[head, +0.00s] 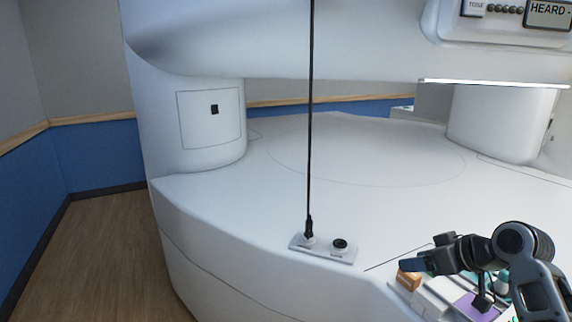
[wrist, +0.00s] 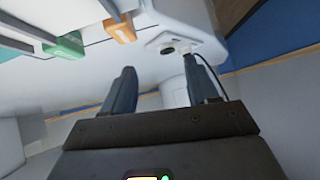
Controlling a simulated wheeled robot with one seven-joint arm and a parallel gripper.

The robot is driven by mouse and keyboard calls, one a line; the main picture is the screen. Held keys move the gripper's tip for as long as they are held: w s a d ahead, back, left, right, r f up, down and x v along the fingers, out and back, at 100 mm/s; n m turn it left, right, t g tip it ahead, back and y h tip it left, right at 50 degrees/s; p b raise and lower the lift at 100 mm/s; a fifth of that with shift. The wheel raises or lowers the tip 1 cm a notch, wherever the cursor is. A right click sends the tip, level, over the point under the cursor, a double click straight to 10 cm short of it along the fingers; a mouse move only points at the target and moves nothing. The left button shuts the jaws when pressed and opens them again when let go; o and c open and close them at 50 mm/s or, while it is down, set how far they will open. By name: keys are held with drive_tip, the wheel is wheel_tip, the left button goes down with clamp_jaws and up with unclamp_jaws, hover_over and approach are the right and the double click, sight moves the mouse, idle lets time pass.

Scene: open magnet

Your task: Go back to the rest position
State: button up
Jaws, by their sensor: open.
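My gripper (head: 412,265) is at the lower right of the head view, at the end of my dark grey arm. It is above the front edge of the white magnet's lower deck (head: 250,215), beside a small orange block. In the wrist view my gripper (wrist: 162,88) shows two blue-grey fingers spread apart with nothing between them. The fingertips point toward the white magnet body.
A small panel (head: 318,250) with a black knob and an upright black cable (head: 310,120) stands left of my gripper. An orange block (head: 408,281) and a purple item (head: 474,306) lie beneath my arm. Open floor (head: 105,260) lies left.

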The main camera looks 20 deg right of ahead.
drive_tip(key=a+f+m+t, duration=0.1)
drive_tip(key=a+f, duration=0.1)
drive_tip(key=a, duration=0.6)
drive_tip(key=a+f+m+t, duration=0.2)
drive_tip(key=a+f, duration=0.1)
drive_tip(key=a, duration=0.4)
drive_tip(key=s+a+f+m+h, duration=0.2)
drive_tip(key=s+a+f, duration=0.1)
drive_tip(key=s+a, duration=0.6)
drive_tip(key=s+a+h, duration=0.1)
drive_tip(key=s+a, duration=0.2)
drive_tip(key=s, duration=0.7)
drive_tip(key=s+r+n, duration=0.1)
drive_tip(key=s+r, duration=0.2)
drive_tip(key=s, duration=0.3)
drive_tip(key=s+d+r+n+t, duration=0.1)
drive_tip(key=s+r+n, duration=0.1)
drive_tip(key=s, duration=0.5)
drive_tip(key=s+r+n+t+y, duration=0.1)
drive_tip(key=s+r, duration=0.2)
drive_tip(key=s, duration=0.3)
drive_tip(key=shift+s+d+r, duration=0.15)
drive_tip(key=shift+s+r, duration=0.1)
drive_tip(key=shift+r, duration=0.1)
